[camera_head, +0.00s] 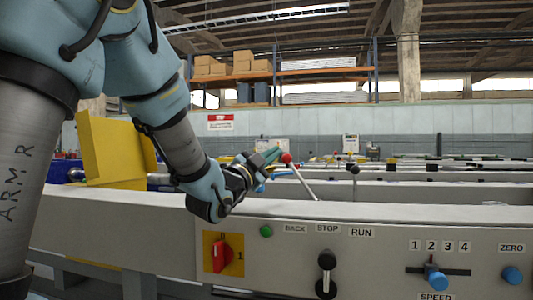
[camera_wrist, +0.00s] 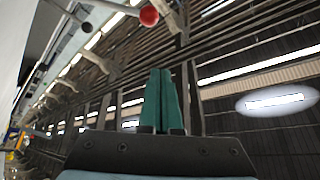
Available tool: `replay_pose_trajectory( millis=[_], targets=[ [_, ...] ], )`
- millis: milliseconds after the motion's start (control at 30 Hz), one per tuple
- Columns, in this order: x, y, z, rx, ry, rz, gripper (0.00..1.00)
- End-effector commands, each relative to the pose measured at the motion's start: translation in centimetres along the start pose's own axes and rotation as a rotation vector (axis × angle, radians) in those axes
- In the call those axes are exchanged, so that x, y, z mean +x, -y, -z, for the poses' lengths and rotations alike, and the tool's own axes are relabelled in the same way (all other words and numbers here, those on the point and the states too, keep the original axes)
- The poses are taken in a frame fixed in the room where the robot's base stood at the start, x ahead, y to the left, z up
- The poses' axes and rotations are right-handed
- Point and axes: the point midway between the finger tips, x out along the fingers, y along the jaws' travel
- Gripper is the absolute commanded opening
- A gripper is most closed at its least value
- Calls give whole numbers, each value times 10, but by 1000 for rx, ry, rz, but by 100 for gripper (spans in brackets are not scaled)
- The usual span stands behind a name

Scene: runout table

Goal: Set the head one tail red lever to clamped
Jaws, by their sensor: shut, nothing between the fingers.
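The red lever, a red ball knob (camera_head: 286,158) on a thin metal rod, rises from the top of the long grey machine and leans to the left. Its red ball also shows at the top of the wrist view (camera_wrist: 149,16), ahead of the fingertips and a little left. My gripper (camera_head: 273,155) has its teal fingers together, just left of the red ball in the head view. I cannot tell whether they touch it, but the wrist view shows the ball apart from the fingertips (camera_wrist: 161,72). Nothing is between the fingers. No clamped mark is readable near the lever.
The front panel carries a red rotary switch (camera_head: 220,254), a green button (camera_head: 266,231), a black lever (camera_head: 326,275), a blue speed lever (camera_head: 436,277) and a blue zero knob (camera_head: 512,275). A black-tipped lever (camera_head: 354,169) stands to the right. A yellow plate (camera_head: 112,150) stands left behind my arm.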

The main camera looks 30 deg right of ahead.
Motion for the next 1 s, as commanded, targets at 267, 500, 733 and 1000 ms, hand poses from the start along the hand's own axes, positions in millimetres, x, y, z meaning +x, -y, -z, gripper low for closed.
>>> replay_pose_trajectory(
  millis=[267, 500, 733, 1000],
  targets=[
    [-27, 8, 7, 0, 1, 0, 0],
    [-29, 8, 8, 0, 1, 0, 0],
    [-29, 8, 8, 0, 0, 0, 0],
    [-29, 9, 8, 0, 0, 0, 0]
  ],
)
